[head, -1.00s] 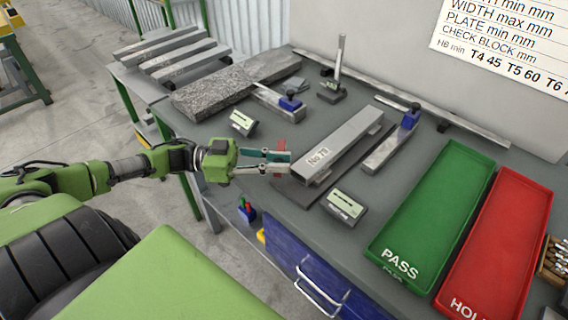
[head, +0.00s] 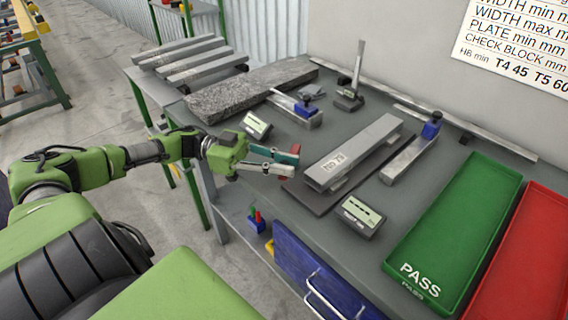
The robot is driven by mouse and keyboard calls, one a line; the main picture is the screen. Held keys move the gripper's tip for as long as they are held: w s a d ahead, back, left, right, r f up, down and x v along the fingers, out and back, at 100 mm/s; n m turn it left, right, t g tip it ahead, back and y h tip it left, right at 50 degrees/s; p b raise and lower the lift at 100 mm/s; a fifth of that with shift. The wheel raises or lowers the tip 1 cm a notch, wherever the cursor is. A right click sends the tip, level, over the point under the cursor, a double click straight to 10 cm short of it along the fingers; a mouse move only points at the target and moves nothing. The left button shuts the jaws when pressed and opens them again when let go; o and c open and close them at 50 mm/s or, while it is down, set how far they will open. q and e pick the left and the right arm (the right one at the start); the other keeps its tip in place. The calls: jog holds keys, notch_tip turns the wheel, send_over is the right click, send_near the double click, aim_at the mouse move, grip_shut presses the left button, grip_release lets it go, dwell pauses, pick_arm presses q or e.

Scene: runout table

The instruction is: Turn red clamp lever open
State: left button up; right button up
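A small red part (head: 295,149), which looks like the red clamp lever, shows at the tip of my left gripper (head: 291,166), beside the near end of the numbered steel block (head: 352,153). My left gripper's two fingers are spread apart, with a gap between them. A teal piece lies along the upper finger, just under the red part. I cannot tell whether the fingers touch the red part, and its lower end is hidden. My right gripper is not in view.
The block rests on a dark plate (head: 310,197). Small display boxes stand on both sides, one behind (head: 256,125) and one in front (head: 362,217). A green PASS tray (head: 455,235) and a red tray (head: 530,262) lie at right. Blue-knobbed gauges (head: 410,157) stand nearby.

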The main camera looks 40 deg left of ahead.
pick_arm(q)
jog(key=shift+o, duration=1.4)
